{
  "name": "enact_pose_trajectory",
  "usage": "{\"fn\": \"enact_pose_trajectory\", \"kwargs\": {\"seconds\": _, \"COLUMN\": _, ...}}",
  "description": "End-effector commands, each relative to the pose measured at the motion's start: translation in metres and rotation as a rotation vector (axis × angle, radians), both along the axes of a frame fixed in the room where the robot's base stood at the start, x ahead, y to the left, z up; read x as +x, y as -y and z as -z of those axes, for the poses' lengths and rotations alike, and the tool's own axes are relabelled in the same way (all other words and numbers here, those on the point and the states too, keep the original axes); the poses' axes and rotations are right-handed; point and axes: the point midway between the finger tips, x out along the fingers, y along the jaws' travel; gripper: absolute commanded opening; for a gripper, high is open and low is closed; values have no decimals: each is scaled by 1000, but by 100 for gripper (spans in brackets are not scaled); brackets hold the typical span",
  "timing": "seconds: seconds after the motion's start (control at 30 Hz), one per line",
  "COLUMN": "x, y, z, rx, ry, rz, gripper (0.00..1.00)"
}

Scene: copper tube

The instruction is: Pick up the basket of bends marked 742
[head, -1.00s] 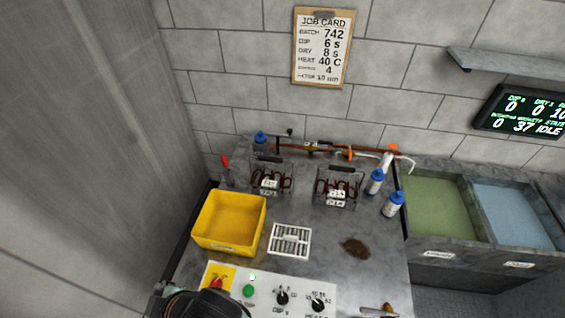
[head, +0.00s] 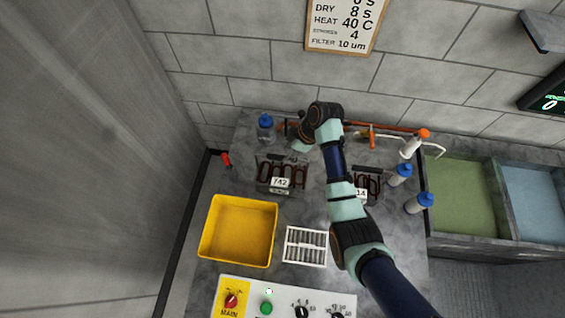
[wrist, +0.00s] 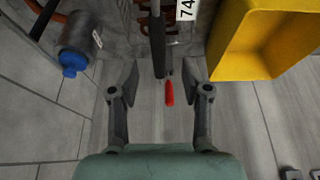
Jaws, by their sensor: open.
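The basket of bends marked 742 (head: 281,172) stands on the bench behind the yellow bin. It is a wire basket with dark copper bends, a dark handle bar and a white 742 tag. In the wrist view part of its tag (wrist: 187,9) shows at the top edge, and a dark bar (wrist: 158,40) runs down toward the gap between my fingers. My gripper (wrist: 159,78) is open and empty. In the head view my arm reaches over the bench and its wrist is behind the basket; the fingers are not clear there.
A second basket (head: 369,181), its tag partly hidden by my arm, stands to the right. A yellow bin (head: 205,235), white rack (head: 305,246), blue-capped bottle (head: 265,130) and red-handled tool (head: 226,159) are near. Copper tubing (head: 390,127) lies along the back.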

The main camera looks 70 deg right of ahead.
Motion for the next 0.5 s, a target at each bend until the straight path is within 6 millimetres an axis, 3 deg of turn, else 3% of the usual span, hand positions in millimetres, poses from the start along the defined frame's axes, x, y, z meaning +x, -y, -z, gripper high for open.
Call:
{"fn": "enact_pose_trajectory", "kwargs": {"seconds": 0.13, "x": 4, "y": -1, "z": 9, "rx": 1, "ry": -1, "rz": 0, "gripper": 48}}
{"fn": "enact_pose_trajectory", "kwargs": {"seconds": 0.33, "x": 18, "y": -3, "z": 41, "rx": 1, "ry": 0, "rz": 0, "gripper": 48}}
{"fn": "enact_pose_trajectory", "kwargs": {"seconds": 0.5, "x": 21, "y": -4, "z": 48, "rx": -2, "ry": 0, "rz": 0, "gripper": 48}}
